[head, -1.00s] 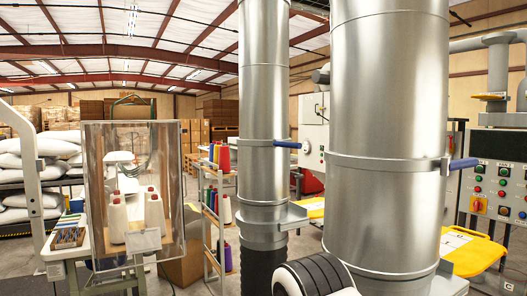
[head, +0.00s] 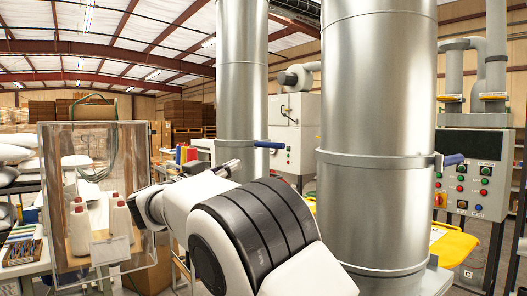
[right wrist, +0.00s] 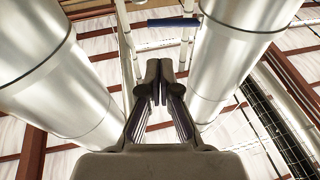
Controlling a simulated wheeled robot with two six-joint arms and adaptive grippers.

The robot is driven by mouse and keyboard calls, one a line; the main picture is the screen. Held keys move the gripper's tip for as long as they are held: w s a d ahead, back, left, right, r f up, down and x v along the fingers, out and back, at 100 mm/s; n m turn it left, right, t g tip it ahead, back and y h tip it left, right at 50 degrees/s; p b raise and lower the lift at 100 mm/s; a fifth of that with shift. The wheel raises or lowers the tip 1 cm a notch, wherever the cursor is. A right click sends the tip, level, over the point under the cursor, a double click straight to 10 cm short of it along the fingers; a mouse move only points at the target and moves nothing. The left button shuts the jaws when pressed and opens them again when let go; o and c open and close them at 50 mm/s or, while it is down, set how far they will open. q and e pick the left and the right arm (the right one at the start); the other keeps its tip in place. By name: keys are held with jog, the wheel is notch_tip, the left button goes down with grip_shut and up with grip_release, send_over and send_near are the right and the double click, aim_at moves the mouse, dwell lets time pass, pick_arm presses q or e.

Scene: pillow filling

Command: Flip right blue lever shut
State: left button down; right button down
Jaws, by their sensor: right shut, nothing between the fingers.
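The right blue lever (head: 453,160) sticks out to the right from the collar of the large right metal pipe (head: 375,120). A second blue lever (head: 270,144) sticks out to the right from the thinner left pipe (head: 241,80). My right gripper (head: 230,167) is in front of the left pipe, below that second lever and well left of the right lever. In the right wrist view its fingers (right wrist: 158,82) are together and empty. A blue lever (right wrist: 173,22) shows beyond the fingertips, apart from them; I cannot tell which one. My left gripper is not in view.
A clear-fronted box (head: 100,200) with thread cones stands at the left. A control panel (head: 475,178) and a yellow tray (head: 452,248) are at the right. The two pipes stand close to my right arm, with a gap between them.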

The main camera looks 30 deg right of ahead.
jog(key=p, duration=0.6)
send_near(275, 147)
jog(key=x, duration=0.7)
jog(key=shift+w, duration=0.15)
jog(key=shift+d, duration=0.15)
jog(key=shift+t+b, duration=0.4)
jog(key=shift+b, duration=0.05)
